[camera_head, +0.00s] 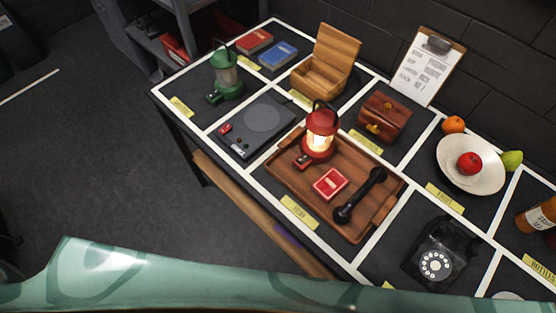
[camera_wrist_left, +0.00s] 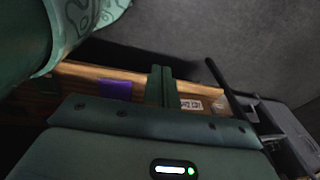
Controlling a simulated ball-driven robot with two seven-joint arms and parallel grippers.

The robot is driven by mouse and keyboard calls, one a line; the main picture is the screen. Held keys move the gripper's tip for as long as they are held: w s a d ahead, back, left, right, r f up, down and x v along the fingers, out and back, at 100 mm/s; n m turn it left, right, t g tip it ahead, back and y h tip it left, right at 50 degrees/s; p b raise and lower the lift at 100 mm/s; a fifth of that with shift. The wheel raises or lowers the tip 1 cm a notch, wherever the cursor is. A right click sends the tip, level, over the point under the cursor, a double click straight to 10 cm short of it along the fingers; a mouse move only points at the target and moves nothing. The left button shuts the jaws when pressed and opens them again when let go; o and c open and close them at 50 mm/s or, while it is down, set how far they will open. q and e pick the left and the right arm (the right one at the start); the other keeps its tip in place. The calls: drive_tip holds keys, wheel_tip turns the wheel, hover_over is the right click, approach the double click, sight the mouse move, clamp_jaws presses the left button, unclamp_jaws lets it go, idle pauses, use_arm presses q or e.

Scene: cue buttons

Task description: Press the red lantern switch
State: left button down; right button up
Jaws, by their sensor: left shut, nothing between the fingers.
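The red lantern (camera_head: 319,140) stands upright and glowing at the back left of a wooden tray (camera_head: 361,233) on the table. Its switch (camera_head: 303,162) is a small box with a red top at the lantern's front-left foot. My left gripper (camera_wrist_left: 163,88) shows only in the left wrist view. It is shut and empty, with its fingers in front of a wooden ledge (camera_wrist_left: 205,93) bearing a purple patch. The lantern does not show in that view. My right gripper is in neither view.
The tray also holds a red card box (camera_head: 330,184) and a black handset (camera_head: 360,195). A green lantern (camera_head: 226,77), a dark flat device (camera_head: 262,118) with a red button, a wooden box (camera_head: 318,78) and a black telephone (camera_head: 436,262) stand around it. Open floor (camera_head: 90,150) lies left.

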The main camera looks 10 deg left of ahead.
sight(307, 153)
use_arm(q)
drive_tip(key=w+r+m+t, duration=0.1)
drive_tip(key=w+r, duration=0.3)
drive_tip(key=r, duration=0.4)
drive_tip(key=w+r+t+y, duration=0.1)
drive_tip(key=w+r+t, duration=0.1)
drive_tip(key=w+r, duration=0.4)
drive_tip(key=w+r+m+t, duration=0.1)
drive_tip(key=w+r, duration=0.2)
drive_tip(key=r, duration=0.6)
drive_tip(key=w+d+r+t+h, duration=0.2)
drive_tip(key=w+d+r+h, duration=0.2)
drive_tip(key=d, duration=0.5)
drive_tip(key=w+d+r+t+h, duration=0.2)
drive_tip(key=w+d+r+h, duration=0.2)
drive_tip(key=d, duration=0.5)
drive_tip(key=shift+w+n+h, duration=0.3)
drive_tip(key=shift+w+h, duration=0.7)
drive_tip(key=shift+w, duration=0.2)
